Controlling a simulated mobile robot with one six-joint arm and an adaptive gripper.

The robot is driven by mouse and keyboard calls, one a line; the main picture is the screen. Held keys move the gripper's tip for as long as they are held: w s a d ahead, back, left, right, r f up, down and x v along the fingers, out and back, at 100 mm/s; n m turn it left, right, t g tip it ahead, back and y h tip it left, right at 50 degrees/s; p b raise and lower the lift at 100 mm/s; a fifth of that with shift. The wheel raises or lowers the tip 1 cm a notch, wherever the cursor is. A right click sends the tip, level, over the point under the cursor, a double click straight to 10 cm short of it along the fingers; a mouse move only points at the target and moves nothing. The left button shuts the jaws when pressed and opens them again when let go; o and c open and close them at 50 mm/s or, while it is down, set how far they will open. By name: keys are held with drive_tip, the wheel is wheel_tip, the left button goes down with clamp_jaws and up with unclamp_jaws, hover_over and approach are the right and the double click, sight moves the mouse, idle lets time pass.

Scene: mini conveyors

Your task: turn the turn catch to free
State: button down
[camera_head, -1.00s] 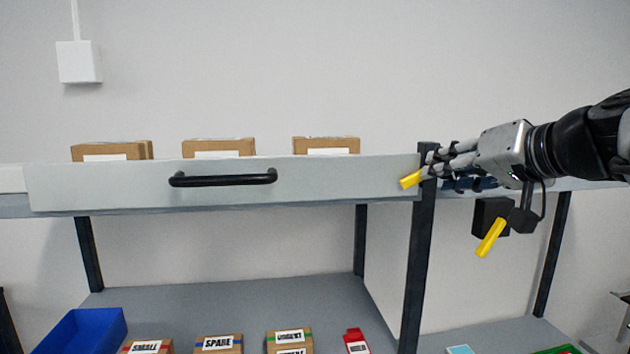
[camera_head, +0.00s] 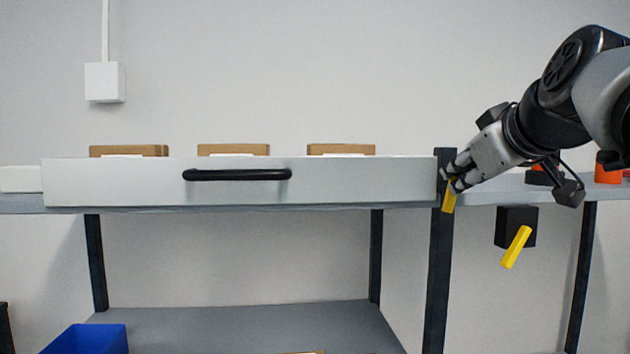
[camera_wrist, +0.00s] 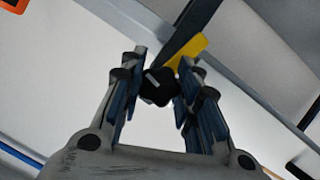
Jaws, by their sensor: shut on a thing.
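The turn catch has a yellow lever (camera_head: 448,198) on the dark post at the right end of the grey drawer front (camera_head: 110,183). The lever points almost straight down in front of the post, just right of the drawer's end. My gripper (camera_head: 453,182) is shut on the turn catch, and its fingers cover the upper part. In the wrist view, the dark knob (camera_wrist: 160,87) of the catch sits between the fingers of my gripper (camera_wrist: 162,62). The yellow lever (camera_wrist: 188,52) sticks out beyond them.
A black box (camera_head: 509,222) with another yellow lever (camera_head: 516,247) hangs under the right-hand shelf. The drawer has a black bar handle (camera_head: 237,174), with several cardboard boxes (camera_head: 233,150) behind its front. A blue bin (camera_head: 90,340) stands at lower left. Orange objects (camera_head: 607,174) stand at far right.

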drive_tip(key=shift+n+t+h+b, duration=0.3)
drive_tip(key=shift+n+h+b, duration=0.3)
drive_tip(key=shift+n, duration=0.2)
drive_tip(key=shift+r, duration=0.1)
drive_tip(key=c, duration=1.2)
unclamp_jaws()
